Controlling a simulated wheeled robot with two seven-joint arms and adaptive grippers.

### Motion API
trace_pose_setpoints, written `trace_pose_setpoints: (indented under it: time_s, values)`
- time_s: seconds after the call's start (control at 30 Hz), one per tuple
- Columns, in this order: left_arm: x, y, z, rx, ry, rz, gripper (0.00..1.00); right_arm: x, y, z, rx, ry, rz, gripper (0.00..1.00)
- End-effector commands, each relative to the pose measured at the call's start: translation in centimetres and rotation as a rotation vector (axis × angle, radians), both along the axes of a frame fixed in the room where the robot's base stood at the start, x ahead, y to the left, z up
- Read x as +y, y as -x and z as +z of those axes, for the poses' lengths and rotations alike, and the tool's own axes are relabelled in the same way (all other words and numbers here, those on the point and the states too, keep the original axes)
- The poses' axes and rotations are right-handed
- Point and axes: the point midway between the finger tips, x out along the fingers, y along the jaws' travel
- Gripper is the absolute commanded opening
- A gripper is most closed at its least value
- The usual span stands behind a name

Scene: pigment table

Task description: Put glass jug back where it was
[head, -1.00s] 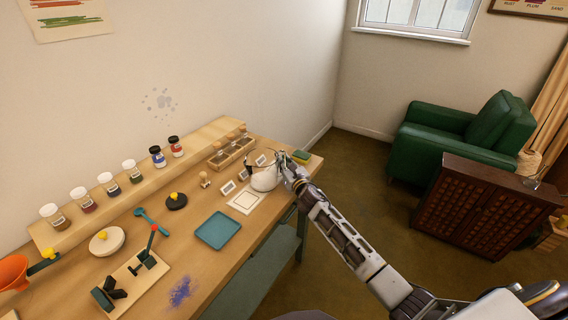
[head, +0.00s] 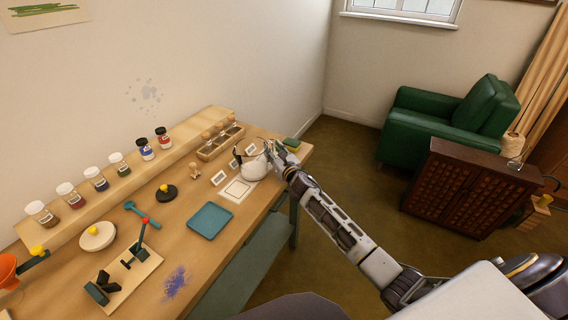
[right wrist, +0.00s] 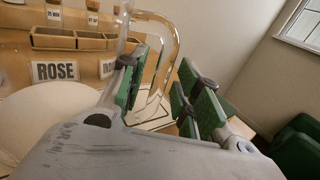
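The glass jug is clear with a curved, amber-tinted handle (right wrist: 174,45) in the right wrist view. In the head view it is too faint to make out well beside my right gripper (head: 275,152). In the right wrist view my right gripper (right wrist: 165,88) has its green-padded fingers spread apart. The handle shows in and behind the gap between them, and the left finger covers part of the jug. I cannot tell whether the jug's base touches the table. My left gripper is not in view.
Small name cards, including ROSE (right wrist: 55,71), and a wooden compartment box (head: 211,151) are behind. A teal tray (head: 210,222) lies nearer. Several jars line the shelf.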

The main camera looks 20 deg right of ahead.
Motion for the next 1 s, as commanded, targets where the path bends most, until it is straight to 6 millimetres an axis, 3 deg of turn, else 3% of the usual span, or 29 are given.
trace_pose_setpoints:
  time_s: [0.3,0.73,1.0]
  values:
    - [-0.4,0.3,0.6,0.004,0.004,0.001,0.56,-0.1,2.3,-0.1,0.002,0.001,0.001,0.33]
    - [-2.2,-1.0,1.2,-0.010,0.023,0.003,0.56,-0.4,5.9,0.0,0.001,0.000,0.000,0.33]
    - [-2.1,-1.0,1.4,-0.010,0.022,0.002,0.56,-0.6,8.1,-0.1,0.001,0.000,0.000,0.33]
